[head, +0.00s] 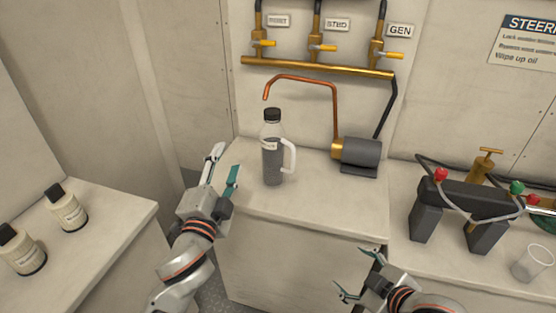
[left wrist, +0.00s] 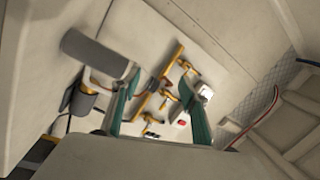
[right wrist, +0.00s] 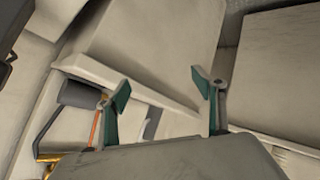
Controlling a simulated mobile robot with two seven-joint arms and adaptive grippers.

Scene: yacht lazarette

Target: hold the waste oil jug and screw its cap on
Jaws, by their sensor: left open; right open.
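The waste oil jug (head: 272,160) stands upright on the middle counter in the head view. It is clear with dark grey contents, a pale label and a white handle on its right. A black cap (head: 272,114) sits on its neck; I cannot tell how tight it is. My left gripper (head: 224,165) is open and empty, to the left of the jug and apart from it. My right gripper (head: 354,272) is open and empty, low in front of the counter, right of the jug. The fingers also show spread in the left wrist view (left wrist: 160,78) and right wrist view (right wrist: 162,82).
A pump (head: 361,152) stands right of the jug, under a bent copper pipe (head: 318,82) and a brass valve manifold (head: 318,67). Batteries (head: 466,197) with cables and a clear cup (head: 532,263) are at right. Two cream bottles (head: 66,209) stand on the left counter.

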